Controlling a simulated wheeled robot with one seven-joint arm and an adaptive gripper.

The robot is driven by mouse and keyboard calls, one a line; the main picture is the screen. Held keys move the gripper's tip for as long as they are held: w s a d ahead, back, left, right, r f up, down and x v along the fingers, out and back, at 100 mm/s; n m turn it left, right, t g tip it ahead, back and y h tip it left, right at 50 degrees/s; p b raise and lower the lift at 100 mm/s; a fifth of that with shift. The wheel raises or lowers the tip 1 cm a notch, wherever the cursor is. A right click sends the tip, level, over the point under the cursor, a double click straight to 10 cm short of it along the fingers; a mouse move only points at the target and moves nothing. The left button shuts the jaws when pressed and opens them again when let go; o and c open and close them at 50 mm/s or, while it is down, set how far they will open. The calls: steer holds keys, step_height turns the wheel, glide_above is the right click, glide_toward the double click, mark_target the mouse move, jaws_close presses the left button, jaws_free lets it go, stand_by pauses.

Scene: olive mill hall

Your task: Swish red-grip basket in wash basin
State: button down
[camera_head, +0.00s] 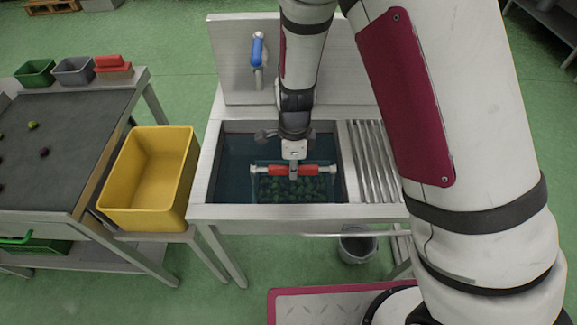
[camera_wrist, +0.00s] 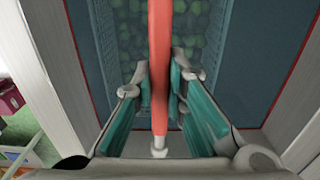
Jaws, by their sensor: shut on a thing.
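The wash basin (camera_head: 230,168) is a steel sink holding dark blue-green water. The basket with the red grip (camera_head: 268,170) is inside it, in the front right part. Green olives (camera_head: 290,188) lie in the basket and look at least partly under water. My gripper (camera_head: 294,160) points down into the basin and is shut on the red grip, near its middle. In the wrist view the red grip (camera_wrist: 160,60) runs between the two fingers, with the olives (camera_wrist: 130,35) blurred below. The basket's lower part is hard to make out through the water.
A ribbed drainboard (camera_head: 373,160) adjoins the basin on the right, and a blue-handled tap (camera_head: 258,50) is behind it. A yellow bin (camera_head: 150,178) stands to the left, beside a dark sorting table (camera_head: 60,140). A grey bucket (camera_head: 357,245) stands below the basin.

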mark_target(277, 166)
steer(key=shift+w+a+p, duration=0.15)
steer(key=shift+a+p, duration=0.75)
steer(key=shift+a, duration=3.1)
steer(key=shift+d+p, duration=0.45)
steer(key=shift+d, duration=3.55)
steer(key=shift+a+p, duration=0.55)
steer(key=shift+a, duration=3.45)
steer(key=shift+d+p, duration=0.4)
steer(key=shift+d, duration=1.6)
